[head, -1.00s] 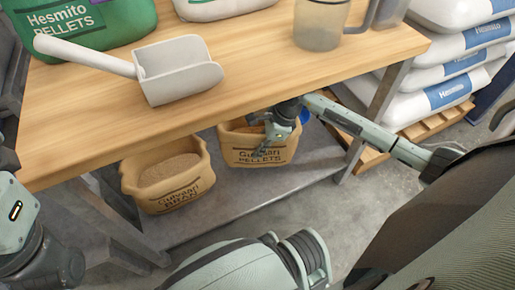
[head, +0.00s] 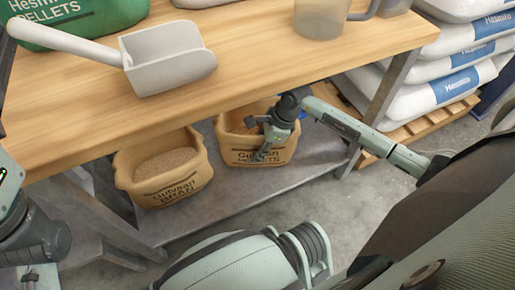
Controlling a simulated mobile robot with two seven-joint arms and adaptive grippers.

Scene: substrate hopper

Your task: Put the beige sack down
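Two beige sacks with open tops stand on the lower shelf under the table. The beige sack marked PELLETS (head: 285,152) is the farther one, on the right, upright on the shelf. My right gripper (head: 255,139) is at its front rim. One finger hangs down outside over the printed front, and the other points left over the opening, spread apart from it. Whether they touch the wall cannot be told. The beige sack marked BRAN (head: 178,188), with bran inside, stands nearer on the left, apart from my grippers. Only part of my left arm shows at the left edge; its fingers do not show.
The wooden table top (head: 225,80) overhangs the lower shelf (head: 235,204). A white scoop (head: 168,58), a green sack (head: 85,25) and a clear jug (head: 320,18) are on top. A table leg (head: 378,100) and stacked white sacks (head: 435,90) stand to the right.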

